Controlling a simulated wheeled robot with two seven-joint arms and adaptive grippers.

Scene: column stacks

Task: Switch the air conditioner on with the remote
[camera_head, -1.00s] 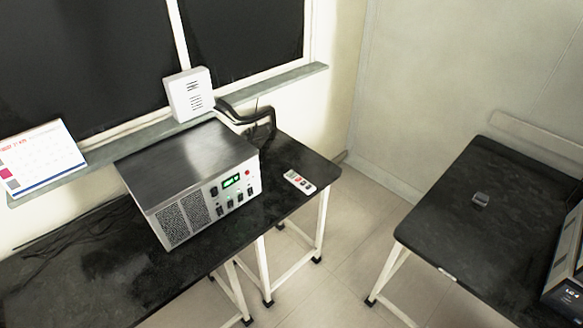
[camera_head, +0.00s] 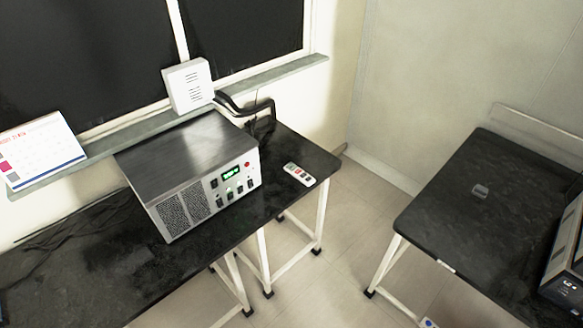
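A small white remote (camera_head: 299,174) with coloured buttons lies flat on the right end of the black table (camera_head: 110,262) under the window. No air conditioner can be clearly made out; a white box with slots (camera_head: 188,86) stands on the window sill, and I cannot tell what it is. Neither of my grippers is in view.
A metal instrument (camera_head: 190,175) with a green display stands left of the remote. A second black table (camera_head: 470,215) on the right holds a small grey object (camera_head: 480,191) and a dark device (camera_head: 566,262). Open floor (camera_head: 345,240) lies between the tables.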

